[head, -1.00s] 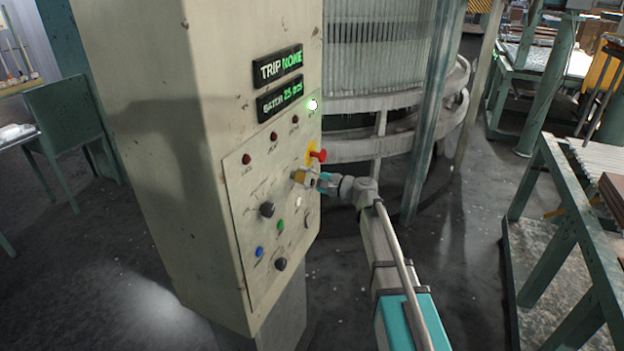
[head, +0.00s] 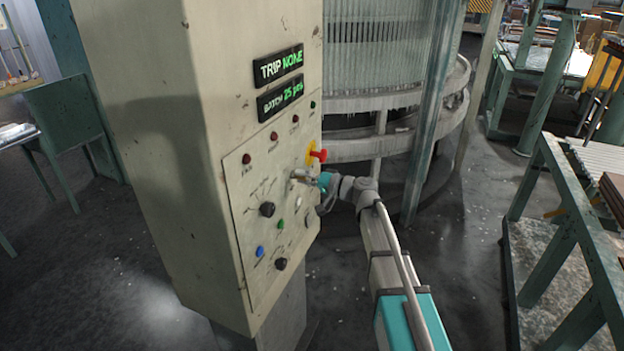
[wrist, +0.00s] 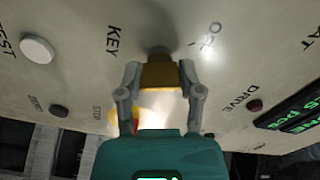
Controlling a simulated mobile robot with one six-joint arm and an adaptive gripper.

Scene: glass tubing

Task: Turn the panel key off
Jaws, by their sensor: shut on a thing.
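The cream control panel (head: 236,230) fills the left-centre of the head view. My gripper (head: 309,178) is at its front face, just below the red mushroom button (head: 318,155). In the wrist view my gripper's two grey fingers are shut on the yellow-brown key (wrist: 160,75), one on each side. The key's stem meets the panel beside the word KEY. Another position label next to it is partly washed out by glare. The key's exact angle is hard to read, and in the head view the fingers mostly hide it.
Black knobs (head: 267,209), a blue button (head: 260,251) and a green button (head: 280,225) sit close by on the panel. The display (head: 279,67) reads TRIP NONE. A green post (head: 430,120) stands behind my arm; a green-legged table (head: 560,215) is at right.

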